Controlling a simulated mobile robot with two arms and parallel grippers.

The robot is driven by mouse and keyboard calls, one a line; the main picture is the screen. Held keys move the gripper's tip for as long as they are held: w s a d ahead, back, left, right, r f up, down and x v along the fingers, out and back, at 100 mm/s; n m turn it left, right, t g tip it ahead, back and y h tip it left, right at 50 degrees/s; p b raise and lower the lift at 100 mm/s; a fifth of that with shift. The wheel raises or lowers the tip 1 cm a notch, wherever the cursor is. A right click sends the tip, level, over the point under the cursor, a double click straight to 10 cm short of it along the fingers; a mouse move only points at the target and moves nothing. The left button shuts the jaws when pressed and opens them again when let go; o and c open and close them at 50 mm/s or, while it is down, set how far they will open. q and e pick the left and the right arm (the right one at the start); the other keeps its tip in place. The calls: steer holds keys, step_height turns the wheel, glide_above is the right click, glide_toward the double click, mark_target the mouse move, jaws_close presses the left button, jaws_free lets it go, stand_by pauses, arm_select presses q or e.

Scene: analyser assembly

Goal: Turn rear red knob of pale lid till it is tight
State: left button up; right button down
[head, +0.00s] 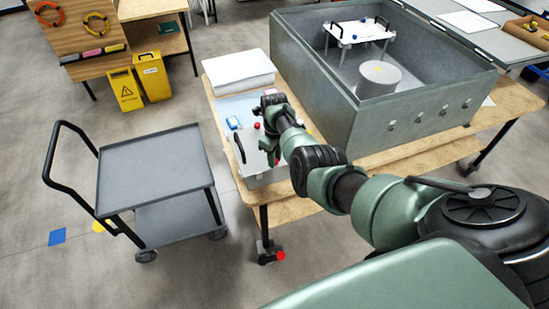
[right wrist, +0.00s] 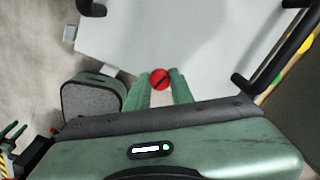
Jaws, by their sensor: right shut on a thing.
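The pale lid (head: 252,162) lies on the wooden table's near left part, with black handles (head: 240,147) on it. In the right wrist view the lid (right wrist: 190,40) fills the upper middle. A red knob (right wrist: 160,79) with a dark slot across its top sits between the two green fingers of my right gripper (right wrist: 161,88), which is shut on it. A small red spot (head: 257,125) shows at the lid's far side. My left gripper is not in view.
A large grey-green open box (head: 315,85) stands right of the lid, holding a white plate with handles (head: 358,31) and a round block (head: 379,76). A white stack (head: 238,70) lies behind the lid. A grey cart (head: 155,170) stands left, with floor between.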

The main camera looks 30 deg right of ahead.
steer(key=m, duration=0.3)
steer(key=shift+w+d+r, duration=0.15)
steer(key=shift+w+r, duration=0.15)
steer(key=shift+f+m+b, duration=0.1)
steer(key=shift+m+b, duration=0.45)
steer(key=shift+m, duration=0.35)
steer(key=m+b, duration=0.1)
steer(key=b, duration=0.1)
steer(key=m+b, duration=0.2)
steer(key=b, duration=0.1)
steer(key=shift+f, duration=0.35)
steer(key=m+b, duration=0.3)
steer(key=b, duration=0.8)
steer(key=shift+s+r+m+b, duration=0.1)
steer(key=shift+r+m+b, duration=0.05)
steer(key=shift+m+b, duration=0.2)
steer(key=shift+r+b, duration=0.15)
steer(key=shift+b, duration=0.35)
steer(key=shift+r, duration=0.15)
